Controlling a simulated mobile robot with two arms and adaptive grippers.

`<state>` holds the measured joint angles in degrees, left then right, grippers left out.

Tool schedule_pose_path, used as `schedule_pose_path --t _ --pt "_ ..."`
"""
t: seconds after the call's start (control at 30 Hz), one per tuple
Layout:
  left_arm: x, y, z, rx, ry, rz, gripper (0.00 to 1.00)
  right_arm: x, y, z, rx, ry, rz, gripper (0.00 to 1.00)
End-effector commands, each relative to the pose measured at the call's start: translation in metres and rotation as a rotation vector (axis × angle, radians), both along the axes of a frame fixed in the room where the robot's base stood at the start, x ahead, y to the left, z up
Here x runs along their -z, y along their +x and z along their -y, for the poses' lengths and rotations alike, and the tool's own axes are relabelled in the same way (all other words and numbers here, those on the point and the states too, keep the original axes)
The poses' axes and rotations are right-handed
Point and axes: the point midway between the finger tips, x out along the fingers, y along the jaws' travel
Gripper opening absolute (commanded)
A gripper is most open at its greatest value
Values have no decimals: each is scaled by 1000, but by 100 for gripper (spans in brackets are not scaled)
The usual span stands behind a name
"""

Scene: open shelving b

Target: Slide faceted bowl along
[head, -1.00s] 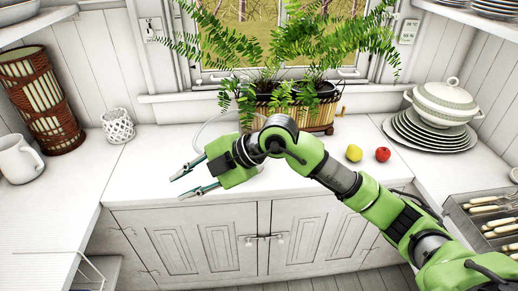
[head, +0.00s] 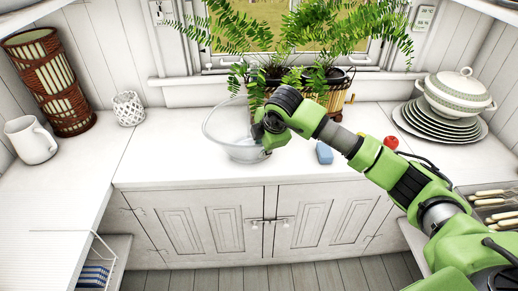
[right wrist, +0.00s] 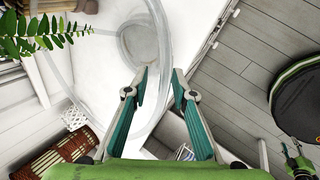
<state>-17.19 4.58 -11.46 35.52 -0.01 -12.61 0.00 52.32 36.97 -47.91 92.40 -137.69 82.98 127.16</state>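The faceted bowl (head: 230,137) is clear glass and stands upright on the white counter, left of the plant basket. My right gripper (head: 262,138) is at the bowl's right side in the head view, its fingers mostly hidden behind the wrist. In the right wrist view the two fingers (right wrist: 160,78) are apart, and the curved glass wall of the bowl (right wrist: 161,40) passes between them. I cannot tell whether they touch the glass. A small green and dark part, perhaps my left gripper (right wrist: 294,155), shows at the lower right of the wrist view.
A fern basket (head: 335,100) stands behind the bowl. A blue block (head: 324,153) and a red apple (head: 391,142) lie to the right. A plate stack (head: 440,125) is farther right. A white holder (head: 128,108) and mug (head: 30,140) stand left. The counter left of the bowl is clear.

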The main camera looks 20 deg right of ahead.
Motion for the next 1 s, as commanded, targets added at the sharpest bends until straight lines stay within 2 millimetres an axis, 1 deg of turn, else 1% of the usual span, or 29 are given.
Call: schedule_pose_path --t 0.1,0.2,0.3,0.47,0.7,0.73,0.77,0.8,1.0 --pt "-5 0 0 0 0 0 40 18 10 0 2 1 -4 24" --pt "-7 0 0 0 0 0 40 31 17 -1 0 1 -3 24" --pt "-8 0 0 0 0 0 40 39 22 -1 0 1 -2 24" --pt "-9 0 0 0 0 0 40 45 25 -1 0 1 0 24" --pt "-9 0 0 0 0 1 40 46 25 -1 -1 0 0 24" --pt "-9 0 0 0 0 1 40 46 25 -1 -2 1 0 19" --pt "-9 0 0 0 0 0 40 46 25 -1 -1 2 0 11" --pt "-9 0 0 0 0 0 40 46 25 -1 -1 2 0 1" --pt "-9 0 0 0 0 0 40 46 25 -1 0 1 0 0"
